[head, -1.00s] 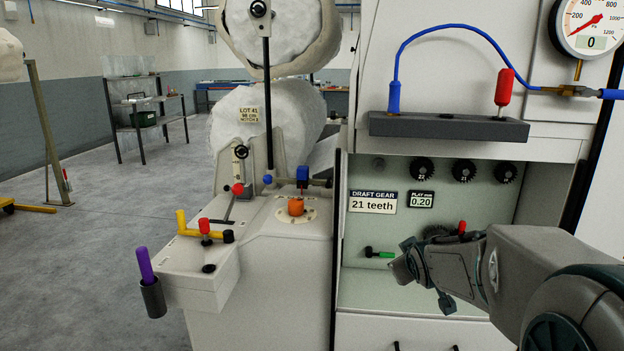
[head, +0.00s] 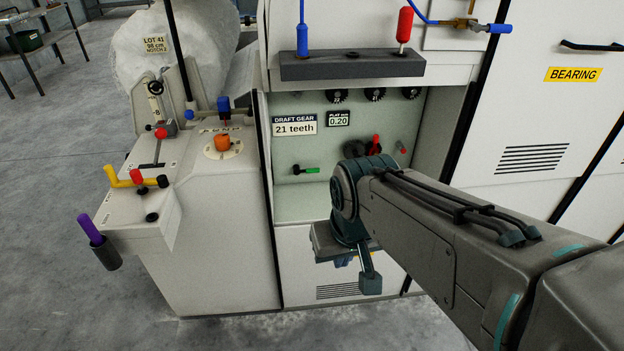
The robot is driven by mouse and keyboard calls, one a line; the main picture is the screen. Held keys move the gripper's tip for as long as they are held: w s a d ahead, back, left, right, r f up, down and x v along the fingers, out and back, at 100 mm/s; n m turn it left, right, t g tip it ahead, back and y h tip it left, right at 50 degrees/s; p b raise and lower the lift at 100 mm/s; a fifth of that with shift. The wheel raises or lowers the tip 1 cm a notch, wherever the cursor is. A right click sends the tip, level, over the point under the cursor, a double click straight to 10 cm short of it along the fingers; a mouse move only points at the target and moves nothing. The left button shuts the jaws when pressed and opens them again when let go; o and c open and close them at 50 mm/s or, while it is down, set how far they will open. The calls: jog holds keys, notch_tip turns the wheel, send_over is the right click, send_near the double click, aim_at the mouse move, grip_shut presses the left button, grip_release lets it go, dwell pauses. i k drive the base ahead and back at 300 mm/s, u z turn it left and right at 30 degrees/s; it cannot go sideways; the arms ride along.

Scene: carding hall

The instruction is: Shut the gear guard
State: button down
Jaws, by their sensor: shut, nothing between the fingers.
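The gear bay (head: 296,195) of the machine stands uncovered in the head view, with dark gears (head: 357,149) showing on its pale back wall. No guard covers the opening. A white lower panel (head: 300,268) with vent slots is below the bay; I cannot tell whether it is the gear guard. My gripper (head: 343,262) is low in front of this panel, below the bay's lower edge. It is shut and holds nothing. My wrist and forearm hide the bay's lower right part and much of the panel. Whether the gripper touches the panel is not visible.
A dark grey block (head: 350,66) with blue and red plugs projects above the bay. At left, a console carries a yellow lever (head: 120,180), a purple handle (head: 90,228) and an orange knob (head: 222,142). Free floor (head: 50,280) lies at front left.

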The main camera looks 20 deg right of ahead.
aim_at(303, 282)
jog(key=k, duration=0.5)
jog(key=u, duration=1.45)
jog(key=i, duration=0.9)
jog(key=z, duration=1.25)
